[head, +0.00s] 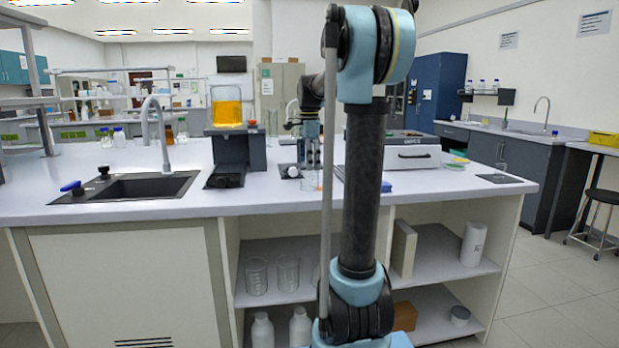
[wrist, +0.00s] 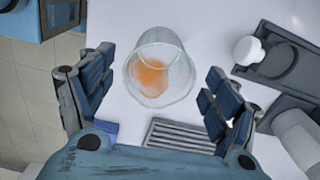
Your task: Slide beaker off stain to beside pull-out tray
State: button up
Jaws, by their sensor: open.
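A clear, empty-looking glass beaker (wrist: 160,62) stands upright on the white bench top between my fingers in the wrist view. An orange stain (wrist: 152,80) shows through its glass, under or right by its base. The beaker also shows at the bench front in the head view (head: 309,181). My gripper (wrist: 161,70) is open, one finger on each side of the beaker, with visible gaps. A grey slatted panel (wrist: 182,136) lies near the beaker, partly hidden by my gripper. A machine with a white handled front (head: 412,157) stands farther right; I cannot tell which is the pull-out tray.
A dark stand with a white knob (wrist: 249,50) is close beside the right finger. A dark stand (head: 237,151) bears a beaker of orange liquid (head: 227,107). A sink (head: 128,187) is at left. A blue item (wrist: 104,131) lies by the slatted panel. The bench edge is close.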

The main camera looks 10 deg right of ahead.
aim_at(309, 174)
jog(key=shift+f, duration=2.45)
jog(key=c, duration=1.2)
